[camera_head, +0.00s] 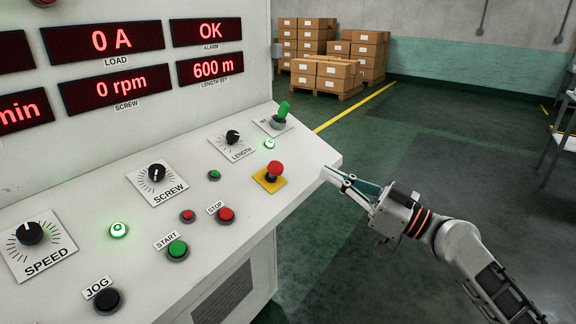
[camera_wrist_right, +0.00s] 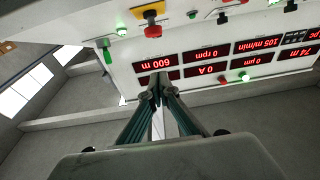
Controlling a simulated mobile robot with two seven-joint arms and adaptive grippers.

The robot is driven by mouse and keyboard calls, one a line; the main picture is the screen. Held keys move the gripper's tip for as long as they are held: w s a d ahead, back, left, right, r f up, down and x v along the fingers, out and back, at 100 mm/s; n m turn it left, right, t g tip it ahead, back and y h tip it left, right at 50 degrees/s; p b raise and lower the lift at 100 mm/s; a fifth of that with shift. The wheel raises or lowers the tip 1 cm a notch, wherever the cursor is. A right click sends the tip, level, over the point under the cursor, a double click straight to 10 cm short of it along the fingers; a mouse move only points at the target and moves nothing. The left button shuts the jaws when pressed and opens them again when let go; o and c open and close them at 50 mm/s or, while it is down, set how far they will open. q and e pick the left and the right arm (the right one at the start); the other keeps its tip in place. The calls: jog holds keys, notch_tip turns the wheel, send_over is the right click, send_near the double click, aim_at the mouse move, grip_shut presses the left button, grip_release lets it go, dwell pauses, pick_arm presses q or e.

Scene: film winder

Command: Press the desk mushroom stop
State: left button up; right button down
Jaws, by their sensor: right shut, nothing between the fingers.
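The desk mushroom stop is a red mushroom button (camera_head: 275,169) on a yellow square plate (camera_head: 262,180) near the right end of the sloping white control desk (camera_head: 215,270). It also shows at the top of the right wrist view (camera_wrist_right: 150,17), where the picture is upside down. My right gripper (camera_head: 329,171) is shut and empty. In the head view it is just right of the desk's right edge, apart from the red button. In the right wrist view its fingertips (camera_wrist_right: 158,88) meet below the button in the picture. My left gripper is not in view.
A green toggle lever (camera_head: 283,109) stands behind the mushroom, with a LENGTH knob (camera_head: 232,137) to its left. A red STOP button (camera_head: 226,214) and green START button (camera_head: 177,249) are nearer. Display panels rise behind the desk.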

notch_tip(320, 180, up, 3)
jog(key=p, duration=0.4)
send_over(275, 172)
jog(key=s+d, duration=0.1)
jog(key=d, duration=0.3)
jog(key=f, duration=0.2)
jog(key=f+b, duration=0.1)
jog(key=shift+w+a+f, duration=0.15)
jog(key=shift+w+a, duration=0.05)
jog(key=shift+a, duration=0.1)
jog(key=shift+w+a+f, duration=0.15)
jog(key=shift+w+f, duration=0.05)
jog(key=shift+f, duration=0.3)
jog(key=shift+a+f, duration=0.1)
